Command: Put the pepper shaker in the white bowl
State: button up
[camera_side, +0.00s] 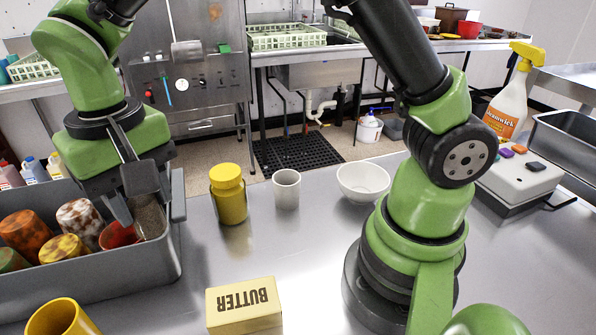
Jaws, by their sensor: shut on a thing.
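The white bowl (362,184) stands upright and looks empty on the steel counter, right of centre. My gripper (142,213) is low over the right end of the grey bin at the left, far to the left of the bowl. It is shut on a speckled grey-brown shaker (150,217), which looks like the pepper shaker. The fingers and bin wall hide part of it, and I cannot tell whether it is clear of the bin floor. A red piece (118,236) shows right beside it; whether it belongs to the shaker is unclear.
The grey bin (165,268) holds several mottled jars. A yellow jar (229,195) and a white cup (286,189) stand between bin and bowl. A butter box (244,306) and a yellow cup (62,318) are in front. My arm's base is right of centre.

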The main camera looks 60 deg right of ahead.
jog(key=w+d+m, duration=0.2)
jog(key=d+m, duration=0.1)
jog(key=d, duration=1)
jog(key=m, duration=1)
send_over(364, 173)
jog(key=a, duration=0.5)
jog(key=shift+s+d+f, duration=0.1)
jog(key=shift+f, duration=2.45)
jog(key=shift+s+d+f, duration=0.1)
jog(key=shift+s+f, duration=0.05)
jog(key=shift+f, duration=2.35)
jog(key=shift+s+d+f, duration=0.1)
jog(key=shift+f, duration=2.45)
jog(key=shift+f, duration=0.15)
jog(key=o, duration=1)
jog(key=shift+c, duration=0.2)
